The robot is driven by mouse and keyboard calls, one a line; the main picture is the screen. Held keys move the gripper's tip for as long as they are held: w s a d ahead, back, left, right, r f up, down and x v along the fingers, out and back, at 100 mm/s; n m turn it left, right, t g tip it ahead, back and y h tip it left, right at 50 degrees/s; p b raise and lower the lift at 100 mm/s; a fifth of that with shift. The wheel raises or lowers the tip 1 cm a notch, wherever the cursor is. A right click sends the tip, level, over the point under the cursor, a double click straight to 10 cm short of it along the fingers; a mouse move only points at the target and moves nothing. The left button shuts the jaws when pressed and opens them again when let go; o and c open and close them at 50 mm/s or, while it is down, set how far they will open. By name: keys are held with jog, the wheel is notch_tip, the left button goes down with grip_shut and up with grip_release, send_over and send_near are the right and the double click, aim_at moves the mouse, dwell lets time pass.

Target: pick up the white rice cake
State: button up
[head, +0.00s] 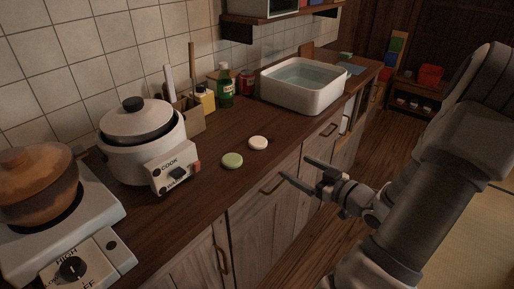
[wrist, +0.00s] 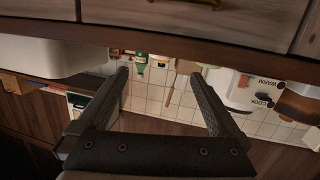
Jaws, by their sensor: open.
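The white rice cake (head: 258,142) is a small pale round disc lying flat on the wooden counter, near its front edge. A green rice cake (head: 232,160) lies just left of it and a little nearer, apart from it. My gripper (head: 294,167) is open and empty, to the right of and below the white cake in the head view, in front of the cabinet doors. In the wrist view, which looks upside down, my gripper (wrist: 158,75) shows two spread fingers with nothing between them.
A rice cooker (head: 142,140) stands left of the cakes, with a clay pot (head: 38,180) on a stove further left. A white water basin (head: 304,84) is to the right. The counter around the cakes is clear.

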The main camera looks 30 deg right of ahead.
aim_at(264, 147)
jog(key=shift+t, duration=0.6)
jog(key=w+b, duration=0.1)
jog(key=w, duration=0.2)
jog(key=w+a+b, duration=0.1)
jog(key=w, duration=0.2)
jog(key=w+b, duration=0.2)
jog(key=w, duration=0.2)
jog(key=shift+w+a+f, duration=0.1)
jog(key=shift+a+f, duration=0.05)
jog(key=shift+f, duration=0.15)
jog(key=w+b, duration=0.1)
jog(key=w, duration=0.1)
jog(key=w+a+b, duration=0.1)
jog(key=w, duration=0.1)
jog(key=shift+w+a+f, duration=0.1)
jog(key=shift+w+a, duration=0.05)
jog(key=shift+w, duration=0.6)
jog(key=c, duration=1.3)
jog(key=shift+r, duration=0.2)
